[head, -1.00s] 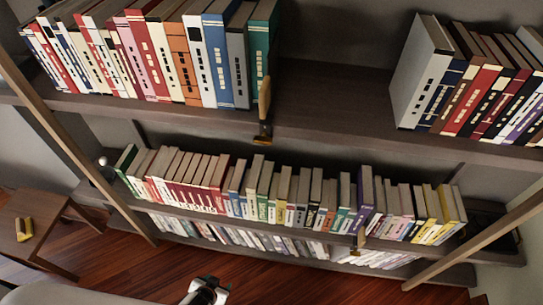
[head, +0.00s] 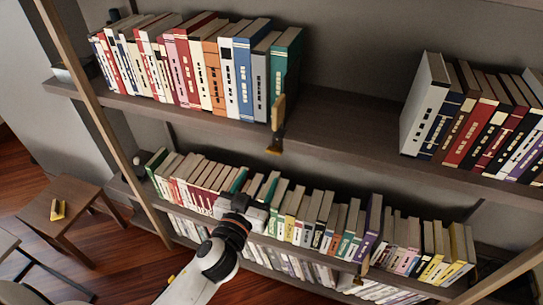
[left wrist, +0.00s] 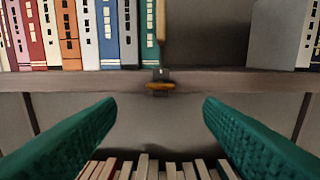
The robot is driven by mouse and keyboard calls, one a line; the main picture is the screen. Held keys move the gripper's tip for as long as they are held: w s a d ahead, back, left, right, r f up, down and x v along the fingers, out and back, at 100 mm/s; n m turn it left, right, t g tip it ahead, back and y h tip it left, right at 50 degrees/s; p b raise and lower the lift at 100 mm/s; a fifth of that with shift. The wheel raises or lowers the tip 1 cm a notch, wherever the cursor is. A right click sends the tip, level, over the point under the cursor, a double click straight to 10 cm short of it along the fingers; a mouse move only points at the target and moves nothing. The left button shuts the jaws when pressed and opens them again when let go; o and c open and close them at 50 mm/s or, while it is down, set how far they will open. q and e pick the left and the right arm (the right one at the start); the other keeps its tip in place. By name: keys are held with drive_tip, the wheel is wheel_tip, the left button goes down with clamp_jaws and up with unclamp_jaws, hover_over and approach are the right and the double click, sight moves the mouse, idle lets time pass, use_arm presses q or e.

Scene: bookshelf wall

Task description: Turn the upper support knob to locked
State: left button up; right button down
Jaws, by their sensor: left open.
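The upper support knob (head: 275,147) is a small brass-coloured piece on the front edge of the upper shelf, below a wooden support (head: 278,112) at the end of the book row. In the left wrist view the knob (left wrist: 160,86) is elongated and lies level, under a dark bracket. My left gripper (left wrist: 159,103) is open, with green pads either side of the knob in the picture and nothing between them. In the head view my left gripper (head: 245,205) is in front of the lower book row, below the knob, apart from it. My right gripper is out of view.
Books (head: 215,75) fill the upper shelf (head: 340,125) left of the support; more books (head: 480,120) stand at right. A bare gap lies between. A lower support knob (head: 362,268) is on the lower shelf. A small stool (head: 75,205) stands at left.

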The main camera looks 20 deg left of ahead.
sight(273, 154)
use_arm(q)
drive_tip(key=w+p, duration=0.2)
drive_tip(key=w, duration=0.7)
drive_tip(key=shift+w+d, duration=0.2)
drive_tip(key=shift+c, duration=0.3)
drive_tip(key=c, duration=0.9)
